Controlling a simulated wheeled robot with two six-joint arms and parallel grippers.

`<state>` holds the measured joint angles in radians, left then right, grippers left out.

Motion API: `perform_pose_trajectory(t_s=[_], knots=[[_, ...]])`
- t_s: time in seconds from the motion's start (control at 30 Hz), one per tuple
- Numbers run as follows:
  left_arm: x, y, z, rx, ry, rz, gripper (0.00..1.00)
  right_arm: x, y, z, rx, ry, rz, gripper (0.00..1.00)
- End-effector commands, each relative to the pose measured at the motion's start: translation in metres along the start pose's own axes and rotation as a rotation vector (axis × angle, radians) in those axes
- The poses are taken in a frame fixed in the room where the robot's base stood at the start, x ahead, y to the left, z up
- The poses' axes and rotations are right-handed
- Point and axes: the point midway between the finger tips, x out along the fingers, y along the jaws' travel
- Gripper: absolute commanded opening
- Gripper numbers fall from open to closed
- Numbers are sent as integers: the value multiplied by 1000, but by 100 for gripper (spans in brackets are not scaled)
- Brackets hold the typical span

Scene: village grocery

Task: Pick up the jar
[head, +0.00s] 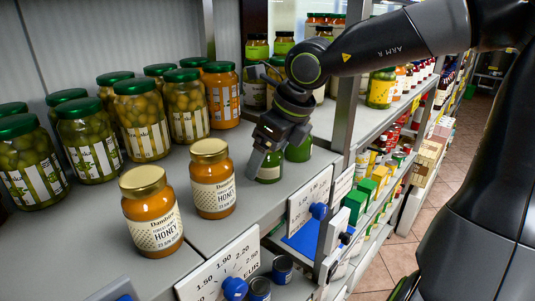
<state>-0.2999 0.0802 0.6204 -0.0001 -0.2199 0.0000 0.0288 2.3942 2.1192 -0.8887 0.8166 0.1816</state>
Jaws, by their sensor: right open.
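My right gripper (262,158) is open and points down over the shelf, coming from the upper right. It is at a green jar (270,172), which it partly covers; I cannot tell whether the jar is between the fingers. Another green jar (300,150) stands just to the right, partly hidden by the gripper. Two gold-lidded honey jars stand to the left of the gripper: a nearer one (153,218) at the front and another (213,185) closer to the gripper. The task does not say which jar is meant. My left gripper is not in view.
Several green-lidded jars of olives (140,120) and an orange jar (222,98) stand behind the honey jars. Price signs (225,275) line the shelf's front edge. A metal upright (346,105) stands right of the gripper. Bare shelf (235,225) lies in front.

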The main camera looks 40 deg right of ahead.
Motion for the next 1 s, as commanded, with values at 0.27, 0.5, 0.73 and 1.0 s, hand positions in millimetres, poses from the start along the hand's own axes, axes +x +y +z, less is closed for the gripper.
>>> perform_pose_trajectory(t_s=[0.27,0.5,0.73,1.0], knots=[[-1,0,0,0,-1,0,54,6,0,0,0,-1,1,79],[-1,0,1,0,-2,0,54,6,0,0,0,-1,1,61],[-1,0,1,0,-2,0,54,6,0,0,0,-1,1,31],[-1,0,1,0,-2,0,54,5,0,0,0,-3,0,21]])
